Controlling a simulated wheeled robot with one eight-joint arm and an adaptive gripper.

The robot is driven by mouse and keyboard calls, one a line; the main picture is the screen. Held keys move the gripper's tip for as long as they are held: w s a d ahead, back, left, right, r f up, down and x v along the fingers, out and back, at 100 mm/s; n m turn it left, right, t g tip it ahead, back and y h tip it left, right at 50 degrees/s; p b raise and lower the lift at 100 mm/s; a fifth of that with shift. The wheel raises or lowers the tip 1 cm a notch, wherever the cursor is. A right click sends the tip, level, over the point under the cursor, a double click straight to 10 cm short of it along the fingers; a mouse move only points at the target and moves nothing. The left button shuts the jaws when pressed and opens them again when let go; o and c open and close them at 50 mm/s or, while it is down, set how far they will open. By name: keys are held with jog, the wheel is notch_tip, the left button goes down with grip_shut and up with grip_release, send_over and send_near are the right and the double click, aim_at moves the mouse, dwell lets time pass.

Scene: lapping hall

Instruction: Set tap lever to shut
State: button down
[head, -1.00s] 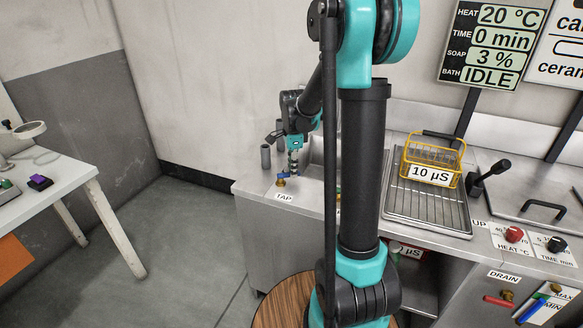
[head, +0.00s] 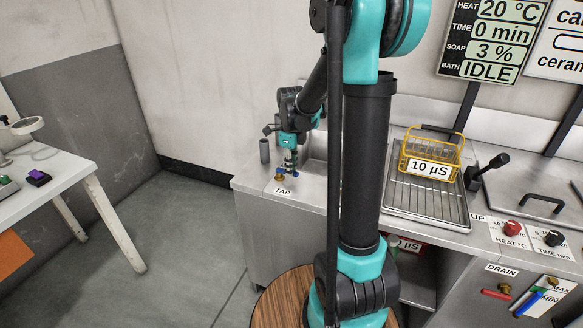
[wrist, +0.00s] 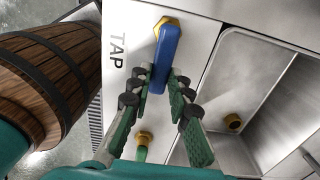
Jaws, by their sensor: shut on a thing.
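The tap lever (wrist: 164,58) is a blue bar in the wrist view, running from a brass nut (wrist: 166,22) down between my fingertips. My gripper (wrist: 161,84) is shut on the lever's free end, one finger on each side. In the head view my gripper (head: 289,170) points down at the tap on the left end of the steel counter. The brass tap body (head: 279,178) shows beside it, and the lever is small and partly covered there. The TAP label (head: 285,191) lies in front; it also shows in the wrist view (wrist: 117,50).
A steel sink basin (wrist: 245,75) lies right of the tap, with a brass fitting (wrist: 233,122) inside. A wooden barrel (wrist: 45,75) stands left of the counter in the wrist view. A yellow basket (head: 432,157) stands on the drain rack.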

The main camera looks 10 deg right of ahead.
dwell(0.4)
jog(key=c, duration=1.4)
grip_release()
notch_tip(320, 180, up, 12)
jog(key=shift+s, duration=0.1)
jog(key=s+d+f+n+t, duration=0.1)
jog(key=s+f+n+t, duration=0.1)
jog(key=s+f+n, duration=0.5)
jog(key=s+d+f+n+t, duration=0.1)
jog(key=s+f+n+t, duration=0.1)
jog(key=s+f+n, duration=0.6)
jog(key=s+n, duration=0.4)
jog(key=n, duration=0.5)
jog(key=shift+s+d+f+n, duration=0.2)
jog(key=shift+s+n, duration=0.2)
